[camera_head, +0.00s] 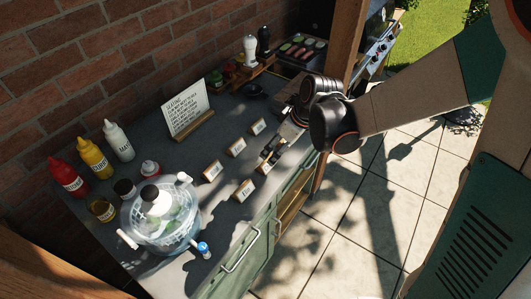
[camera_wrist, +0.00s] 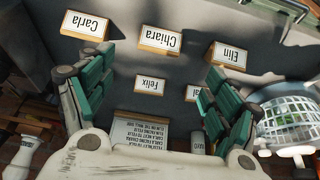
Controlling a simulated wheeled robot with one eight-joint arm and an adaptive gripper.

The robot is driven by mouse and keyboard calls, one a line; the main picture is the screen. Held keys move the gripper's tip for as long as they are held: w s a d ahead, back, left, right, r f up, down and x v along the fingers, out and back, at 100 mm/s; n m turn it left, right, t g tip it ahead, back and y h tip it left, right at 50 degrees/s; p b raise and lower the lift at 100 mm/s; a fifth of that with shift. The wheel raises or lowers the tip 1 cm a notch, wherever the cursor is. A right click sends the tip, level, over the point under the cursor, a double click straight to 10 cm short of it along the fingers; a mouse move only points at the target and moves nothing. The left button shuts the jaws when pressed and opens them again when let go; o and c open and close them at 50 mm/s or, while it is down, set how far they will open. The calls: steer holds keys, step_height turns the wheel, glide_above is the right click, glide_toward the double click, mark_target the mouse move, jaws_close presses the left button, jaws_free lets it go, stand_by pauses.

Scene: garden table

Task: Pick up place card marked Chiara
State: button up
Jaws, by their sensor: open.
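The place card marked Chiara (camera_wrist: 160,40) is a white card on a wooden base. In the wrist view it lies at the upper middle, beyond and between the two green-padded fingers of my gripper (camera_wrist: 160,64). The fingers are open and nothing is between them; the gap to the card cannot be told exactly. Carla (camera_wrist: 85,24) stands to its left and Elin (camera_wrist: 228,55) to its right. In the head view my gripper (camera_head: 283,141) hangs over the front row of cards and partly hides it. Lettering there is too small to read.
A Felix card (camera_wrist: 149,86) and a partly hidden card (camera_wrist: 192,93) stand nearer the seating sign (camera_head: 186,108). A clear bowl (camera_head: 165,222) and sauce bottles (camera_head: 93,157) are at left. Pepper mills and a grill stand behind. The counter's front edge is close to the cards.

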mark_target(266, 160)
steer(key=b+x, duration=0.1)
steer(key=x, duration=0.4)
steer(key=shift+w+a+f, duration=0.1)
steer(key=shift+f, duration=0.25)
steer(key=shift+w+a+b+x, duration=0.1)
steer(key=shift+b+x, duration=0.45)
steer(key=shift+x, duration=0.85)
steer(key=shift+w+a+b+x, duration=0.15)
steer(key=shift+b+x, duration=0.35)
steer(key=shift+x, duration=0.9)
steer(key=shift+r, duration=0.15)
steer(key=shift+c, duration=0.3)
steer(key=c, duration=1)
